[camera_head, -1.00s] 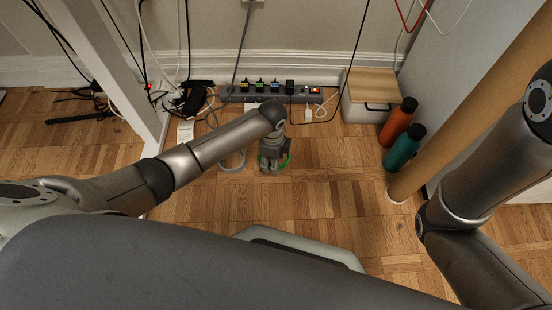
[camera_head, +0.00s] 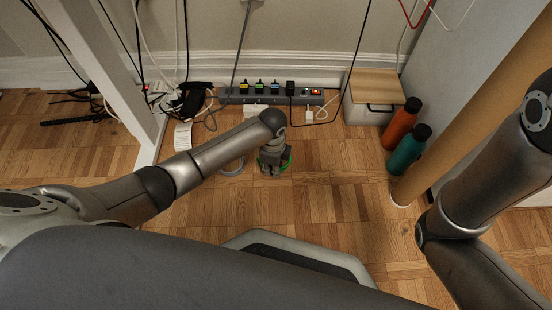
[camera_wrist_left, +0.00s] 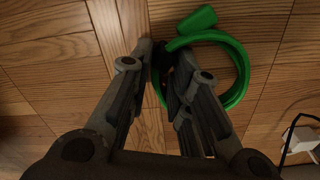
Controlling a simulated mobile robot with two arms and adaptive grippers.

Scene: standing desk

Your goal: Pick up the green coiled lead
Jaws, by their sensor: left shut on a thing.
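The green coiled lead (camera_wrist_left: 242,68) shows in the left wrist view as a thick bright green loop with a green cylindrical end (camera_wrist_left: 197,20). In the head view a small part of the green lead (camera_head: 288,160) shows around my left gripper (camera_head: 270,172), low over the wooden floor. In the left wrist view my left gripper (camera_wrist_left: 160,62) has its fingertips together on the left side of the loop, shut on the lead. The fingers hide the gripped part. My right arm shows at the right of the head view, but its gripper is out of view.
A grey power strip (camera_head: 270,97) with several plugs runs along the wall. A box with a wooden lid (camera_head: 374,86), an orange bottle (camera_head: 398,124) and a teal bottle (camera_head: 408,150) stand right of it. A tan tube (camera_head: 470,110) leans at the right. Open floor lies between.

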